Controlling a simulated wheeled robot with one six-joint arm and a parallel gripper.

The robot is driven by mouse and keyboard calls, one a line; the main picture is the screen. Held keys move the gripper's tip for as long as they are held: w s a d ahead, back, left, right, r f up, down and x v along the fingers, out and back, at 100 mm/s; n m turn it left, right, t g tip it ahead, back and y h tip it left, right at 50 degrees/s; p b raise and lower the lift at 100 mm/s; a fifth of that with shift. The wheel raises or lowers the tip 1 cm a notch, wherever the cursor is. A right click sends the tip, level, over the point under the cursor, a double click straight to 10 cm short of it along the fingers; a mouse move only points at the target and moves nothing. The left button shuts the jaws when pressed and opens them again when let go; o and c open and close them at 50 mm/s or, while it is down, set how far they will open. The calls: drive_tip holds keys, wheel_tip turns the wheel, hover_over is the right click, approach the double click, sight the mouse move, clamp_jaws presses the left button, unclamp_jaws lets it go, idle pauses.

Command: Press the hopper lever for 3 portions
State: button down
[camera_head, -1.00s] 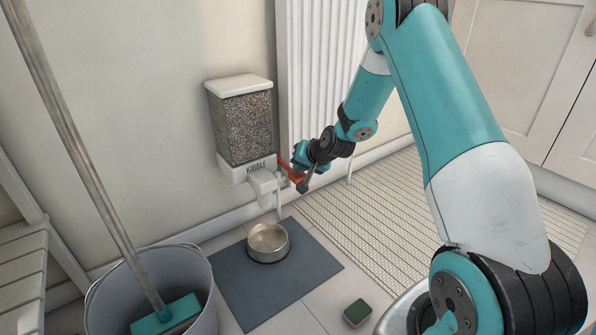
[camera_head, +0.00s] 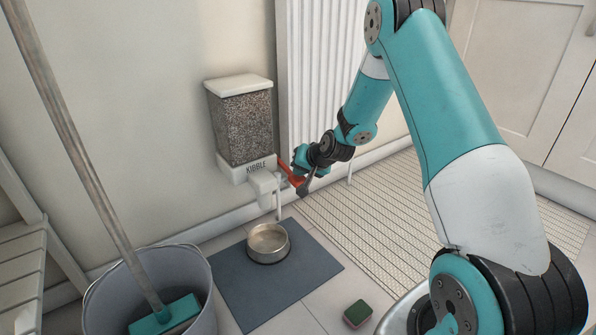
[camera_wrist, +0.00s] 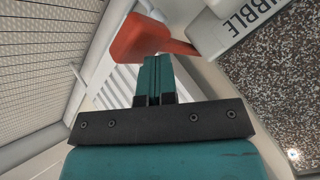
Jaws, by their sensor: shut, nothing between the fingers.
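The kibble hopper (camera_head: 243,125) is mounted on the wall, with a white lid, a clear body full of brown kibble and a white spout (camera_head: 263,184). Its red lever (camera_head: 290,174) sticks out on the right side and also shows in the wrist view (camera_wrist: 139,39). My gripper (camera_head: 298,163) is at the lever, partly covering it in the head view. In the wrist view my gripper's fingers (camera_wrist: 154,62) are closed together, with their tips right at the lever's paddle; I cannot tell if they touch. A metal bowl (camera_head: 268,255) sits below the spout; its contents are unclear.
The bowl stands on a grey mat (camera_head: 225,285). A bucket (camera_head: 199,285) with a mop is at the lower left, beside a white slatted bench (camera_head: 22,262). A green sponge (camera_head: 357,313) lies on the floor. A white radiator (camera_head: 310,75) is behind my arm.

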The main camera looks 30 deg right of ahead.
drive_tip(key=shift+f+b, duration=0.6)
drive_tip(key=shift+f, duration=0.65)
idle(0.8)
drive_tip(key=shift+r, duration=0.15)
idle(0.4)
drive_tip(key=shift+r+p, duration=2.95)
drive_tip(key=shift+r, duration=0.05)
wheel_tip(320, 180, up, 5)
drive_tip(key=p, duration=0.4)
idle(0.8)
